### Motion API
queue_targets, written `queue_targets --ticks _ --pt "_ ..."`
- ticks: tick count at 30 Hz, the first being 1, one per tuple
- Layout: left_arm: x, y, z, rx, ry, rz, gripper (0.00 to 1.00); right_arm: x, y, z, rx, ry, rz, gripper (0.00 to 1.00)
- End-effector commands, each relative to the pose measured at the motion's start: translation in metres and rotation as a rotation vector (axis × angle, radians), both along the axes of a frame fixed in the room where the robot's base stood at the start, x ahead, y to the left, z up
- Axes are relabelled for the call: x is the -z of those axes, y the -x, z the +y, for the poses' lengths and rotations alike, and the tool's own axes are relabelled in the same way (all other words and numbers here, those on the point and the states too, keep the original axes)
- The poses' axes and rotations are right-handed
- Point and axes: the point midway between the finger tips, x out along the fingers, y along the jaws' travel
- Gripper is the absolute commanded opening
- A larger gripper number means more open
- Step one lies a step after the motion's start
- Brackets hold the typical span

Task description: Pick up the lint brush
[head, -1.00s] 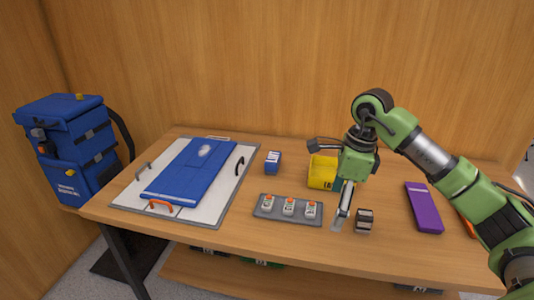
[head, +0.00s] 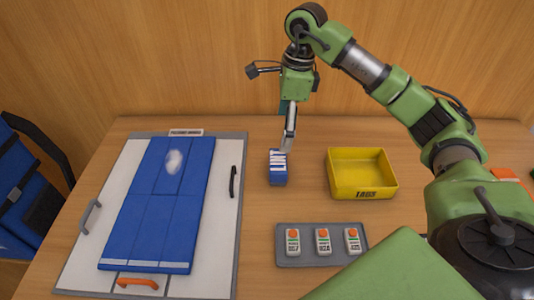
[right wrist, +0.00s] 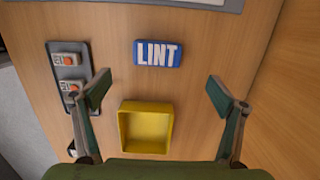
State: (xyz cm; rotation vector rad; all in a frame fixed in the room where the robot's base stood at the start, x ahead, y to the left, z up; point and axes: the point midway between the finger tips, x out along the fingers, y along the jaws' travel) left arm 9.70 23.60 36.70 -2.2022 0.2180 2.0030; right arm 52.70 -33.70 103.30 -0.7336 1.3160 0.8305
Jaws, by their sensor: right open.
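The lint brush is a small blue block with white LINT lettering (head: 278,168). It lies on the table between the board with the blue garment and the yellow bin. It also shows in the right wrist view (right wrist: 158,53), ahead of the fingers and apart from them. My right gripper (head: 288,143) is above the table, close to the brush's far end in the head view. In the right wrist view its two fingers (right wrist: 157,93) are spread wide with nothing between them touching. My left gripper is not in view.
A yellow bin (head: 389,191) stands right of the brush. A grey tray (head: 290,261) with three small orange-topped devices lies nearer. A white board (head: 87,243) with handles carries a folded blue garment (head: 160,205) on the left. A blue backpack (head: 28,200) is at the left edge.

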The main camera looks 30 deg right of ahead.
Motion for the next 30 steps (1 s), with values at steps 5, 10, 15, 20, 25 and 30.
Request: queue_targets --ticks 5,10,15,20,25,30 --pt "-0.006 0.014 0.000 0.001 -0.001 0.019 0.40 0.032 0.000 0.003 -0.001 0.000 0.007 0.89" --pt "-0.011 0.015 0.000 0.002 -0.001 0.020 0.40 0.063 -0.002 0.007 -0.001 -0.001 0.005 0.89" --pt "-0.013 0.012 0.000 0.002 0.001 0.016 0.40 0.078 -0.004 0.009 -0.001 0.000 0.002 0.89" --pt "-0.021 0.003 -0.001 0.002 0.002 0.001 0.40 0.090 -0.003 0.010 -0.001 0.001 0.005 0.89" --pt "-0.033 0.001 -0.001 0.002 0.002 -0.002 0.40 0.116 -0.003 0.013 -0.001 -0.002 0.005 0.89" --pt "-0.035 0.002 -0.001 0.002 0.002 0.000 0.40 0.131 -0.005 0.013 -0.001 0.000 0.001 0.89"
